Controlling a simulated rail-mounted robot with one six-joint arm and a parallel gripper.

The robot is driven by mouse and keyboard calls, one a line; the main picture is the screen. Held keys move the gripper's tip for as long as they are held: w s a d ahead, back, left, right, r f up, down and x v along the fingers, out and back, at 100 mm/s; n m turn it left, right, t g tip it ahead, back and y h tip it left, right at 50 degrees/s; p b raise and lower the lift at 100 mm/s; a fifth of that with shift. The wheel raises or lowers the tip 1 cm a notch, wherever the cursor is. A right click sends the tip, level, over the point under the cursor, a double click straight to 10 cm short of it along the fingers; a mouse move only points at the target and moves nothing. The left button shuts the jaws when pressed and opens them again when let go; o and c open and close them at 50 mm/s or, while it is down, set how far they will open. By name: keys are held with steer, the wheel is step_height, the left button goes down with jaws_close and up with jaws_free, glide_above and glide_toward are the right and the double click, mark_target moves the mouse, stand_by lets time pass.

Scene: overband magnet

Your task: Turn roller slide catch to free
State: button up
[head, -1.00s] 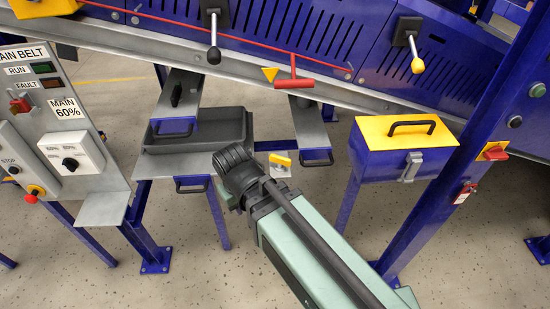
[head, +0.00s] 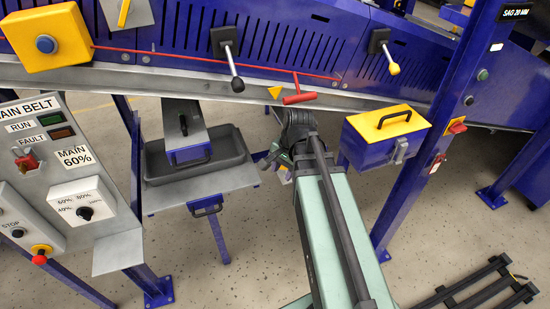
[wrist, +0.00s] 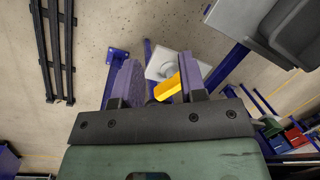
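A yellow bar (wrist: 168,88) sits by a pale plate (wrist: 163,62) in the wrist view; it may be the roller slide catch, but no label shows. My gripper (wrist: 154,80) is open, its two purple-grey fingers either side of the bar. The bar appears nearer the right-hand finger; I cannot tell whether they touch. In the head view my gripper (head: 278,163) is below the belt frame and hides most of the bar and the right-hand slide.
A blue box with a yellow lid (head: 385,137) hangs right of my gripper, beside a blue post (head: 440,130). A red pull handle (head: 299,99) on a cord is just above. A dark tray (head: 195,157) stands left, with the control panel (head: 62,165) beyond.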

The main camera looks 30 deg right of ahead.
steer(key=d+r+m, duration=0.1)
steer(key=d+m, duration=0.1)
steer(key=m, duration=0.2)
steer(key=w+d+r+m+t+y+p, duration=0.1)
steer(key=d+m, duration=0.1)
steer(key=m, duration=0.1)
steer(key=w+d+r+m+p, duration=0.1)
steer(key=d+r+m, duration=0.1)
steer(key=m, duration=0.2)
steer(key=shift+r+m+t+y, duration=0.1)
steer(key=shift+m+t+y, duration=0.2)
steer(key=shift+m, duration=0.6)
steer(key=b+x, duration=0.6)
steer(key=x, duration=0.1)
steer(key=shift+w+f+b, duration=0.25)
steer(key=shift+f+b, duration=0.1)
steer(key=shift+b, duration=0.05)
steer(key=shift+r, duration=0.2)
jaws_close()
